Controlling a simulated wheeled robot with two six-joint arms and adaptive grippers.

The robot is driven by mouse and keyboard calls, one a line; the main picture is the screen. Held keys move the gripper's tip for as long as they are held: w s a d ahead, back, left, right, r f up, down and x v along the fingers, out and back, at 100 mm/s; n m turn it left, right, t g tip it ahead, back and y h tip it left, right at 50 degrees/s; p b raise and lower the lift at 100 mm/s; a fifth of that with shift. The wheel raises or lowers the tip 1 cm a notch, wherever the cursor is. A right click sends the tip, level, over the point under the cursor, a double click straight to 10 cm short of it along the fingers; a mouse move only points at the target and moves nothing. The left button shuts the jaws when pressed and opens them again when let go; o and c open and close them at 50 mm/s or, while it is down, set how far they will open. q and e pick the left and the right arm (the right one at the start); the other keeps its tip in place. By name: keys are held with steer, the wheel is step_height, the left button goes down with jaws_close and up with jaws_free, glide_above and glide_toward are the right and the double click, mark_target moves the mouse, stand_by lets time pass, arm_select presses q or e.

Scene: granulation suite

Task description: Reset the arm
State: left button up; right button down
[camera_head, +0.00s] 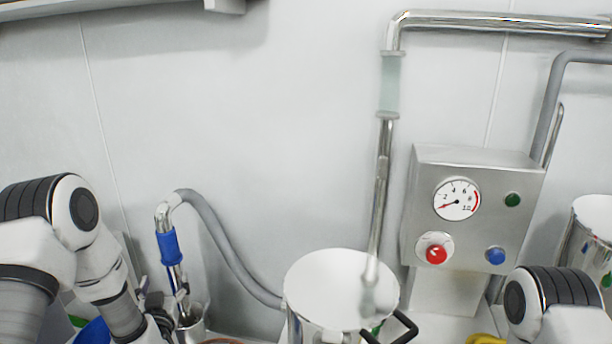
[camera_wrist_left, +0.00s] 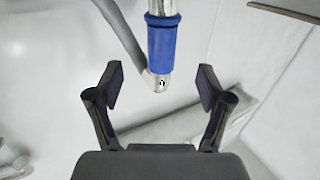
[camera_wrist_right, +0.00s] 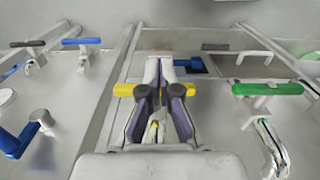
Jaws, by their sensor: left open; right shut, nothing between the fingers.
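My left gripper (camera_wrist_left: 161,85) is open and empty in the left wrist view. A metal wand with a blue sleeve (camera_wrist_left: 162,42) shows beyond the fingers, its rounded end lined up with the gap between them. In the head view the blue-sleeved wand (camera_head: 170,247) stands upright at the lower left, just right of my left arm. My left gripper (camera_head: 160,325) is partly cut off at the bottom edge there. My right gripper (camera_wrist_right: 161,92) is shut and empty in the right wrist view. A yellow-handled valve (camera_wrist_right: 124,90) lies behind its fingers; contact cannot be told.
A control box (camera_head: 475,172) with gauge and buttons is at right. Green (camera_wrist_right: 268,89) and blue (camera_wrist_right: 18,142) valve handles flank the right gripper.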

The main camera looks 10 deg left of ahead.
arm_select(q)
steer(key=s+d+f+m+g+h, duration=0.25)
steer(key=s+d+f+g, duration=0.2)
steer(key=s+f, duration=0.4)
steer(key=s+d+f+m+g+h, duration=0.1)
steer(key=s+d+f+g+h, duration=0.35)
steer(key=f, duration=0.75)
steer(key=s+d+f+g, duration=0.2)
steer(key=s+f+g, duration=0.1)
steer(key=s, duration=0.8)
steer(key=s+d+f+g, duration=0.2)
steer(key=s+d+g, duration=0.1)
steer(key=s, duration=0.8)
steer(key=shift+d+f+g, duration=0.35)
steer(key=shift+f+g, duration=0.05)
steer(key=shift+g, duration=0.4)
steer(key=shift+s, duration=0.1)
